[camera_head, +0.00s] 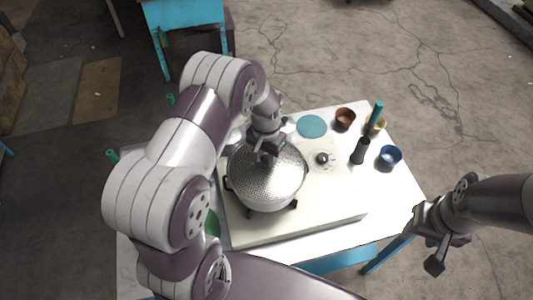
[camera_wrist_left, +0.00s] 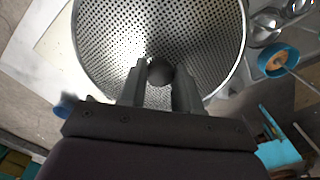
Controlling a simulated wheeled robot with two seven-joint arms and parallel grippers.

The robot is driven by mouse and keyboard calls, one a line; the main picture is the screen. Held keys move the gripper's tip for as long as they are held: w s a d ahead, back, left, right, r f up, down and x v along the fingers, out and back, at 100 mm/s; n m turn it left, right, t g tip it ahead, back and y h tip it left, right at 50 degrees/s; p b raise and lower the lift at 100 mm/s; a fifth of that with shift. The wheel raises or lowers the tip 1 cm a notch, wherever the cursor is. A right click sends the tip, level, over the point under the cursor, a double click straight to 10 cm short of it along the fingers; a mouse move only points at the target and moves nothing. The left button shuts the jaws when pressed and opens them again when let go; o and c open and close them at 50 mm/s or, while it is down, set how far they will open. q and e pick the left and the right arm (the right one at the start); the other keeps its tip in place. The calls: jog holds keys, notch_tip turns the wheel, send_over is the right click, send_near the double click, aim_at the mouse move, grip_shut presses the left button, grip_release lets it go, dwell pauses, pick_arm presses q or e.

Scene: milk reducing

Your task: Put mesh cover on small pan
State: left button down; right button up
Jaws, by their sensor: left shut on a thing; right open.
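The round silver mesh cover (camera_head: 265,184) lies over the small pan (camera_head: 266,208) on the stove at the middle of the table. Only the pan's lower side shows in the head view; the rest is hidden under the cover. The mesh (camera_wrist_left: 160,30) fills the upper part of the left wrist view. My left gripper (camera_head: 266,154) reaches down onto the cover and is shut on its dark round knob (camera_wrist_left: 160,71). I cannot tell whether the cover rests fully on the rim. My right gripper (camera_head: 432,247) is open and empty, off the table's right side.
A brown bowl (camera_head: 345,116), a blue bowl (camera_head: 390,154), a dark grinder (camera_head: 360,151) and a teal disc (camera_head: 311,126) stand at the back right.

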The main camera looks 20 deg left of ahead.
pick_arm(q)
jog(key=shift+s+r, duration=0.2)
jog(key=shift+w+f, duration=0.3)
jog(key=shift+w, duration=0.05)
jog(key=shift+s+f, duration=0.1)
jog(key=shift+f, duration=0.05)
jog(key=shift+s, duration=0.1)
jog(key=shift+f+b, duration=0.3)
jog(key=shift+b, duration=0.15)
jog(key=c, duration=0.7)
grip_release()
